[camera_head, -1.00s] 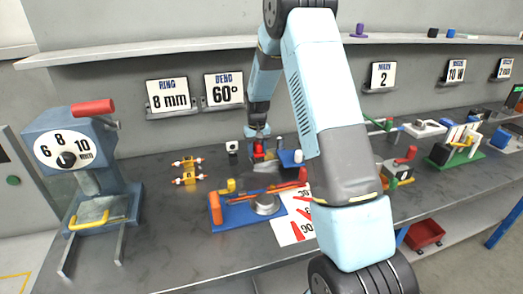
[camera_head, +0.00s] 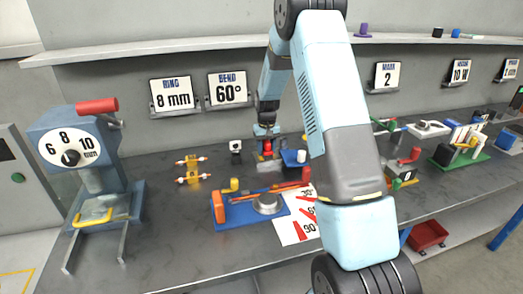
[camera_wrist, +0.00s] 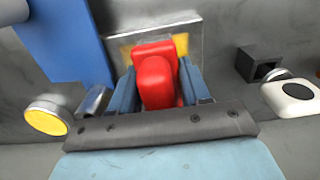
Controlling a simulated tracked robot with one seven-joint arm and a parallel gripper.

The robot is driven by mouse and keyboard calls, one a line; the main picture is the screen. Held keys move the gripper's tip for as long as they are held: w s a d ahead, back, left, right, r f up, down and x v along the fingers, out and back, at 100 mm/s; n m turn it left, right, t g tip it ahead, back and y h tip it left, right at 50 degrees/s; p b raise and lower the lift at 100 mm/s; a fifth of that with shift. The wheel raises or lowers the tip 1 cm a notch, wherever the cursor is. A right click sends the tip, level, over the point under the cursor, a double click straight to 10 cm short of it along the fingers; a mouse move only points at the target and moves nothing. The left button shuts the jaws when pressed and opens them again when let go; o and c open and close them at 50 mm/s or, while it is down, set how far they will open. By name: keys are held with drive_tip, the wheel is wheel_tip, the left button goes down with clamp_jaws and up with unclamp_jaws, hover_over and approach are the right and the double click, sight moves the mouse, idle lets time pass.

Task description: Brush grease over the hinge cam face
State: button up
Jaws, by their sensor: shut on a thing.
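My gripper (camera_head: 267,143) is at the back of the bench, below the 60° sign. In the wrist view my gripper (camera_wrist: 159,85) is shut on a red handle-like piece (camera_wrist: 154,72), which stands between its blue fingers. The red piece (camera_head: 267,147) also shows small in the head view. Under it is a grey metal block (camera_wrist: 190,35) with a yellow patch beside the red piece. I cannot make out brush bristles, grease or a hinge cam face; the gripper and red piece hide what lies below.
A blue block (camera_wrist: 65,40) is close left of my gripper. A yellow-topped cylinder (camera_wrist: 45,117) and a white piece (camera_wrist: 290,95) are nearby. A blue bending fixture (camera_head: 230,212) stands in front, and a dial press (camera_head: 95,170) at left.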

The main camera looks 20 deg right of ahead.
sight(258, 157)
drive_tip(key=shift+d+r, duration=0.1)
drive_tip(key=shift+d, duration=2.25)
drive_tip(key=shift+w+a, duration=0.1)
drive_tip(key=shift+a, duration=4.05)
drive_tip(key=shift+r, duration=2.9)
drive_tip(key=shift+r, duration=0.1)
wheel_tip(258, 157, up, 3)
drive_tip(key=shift+f, duration=0.1)
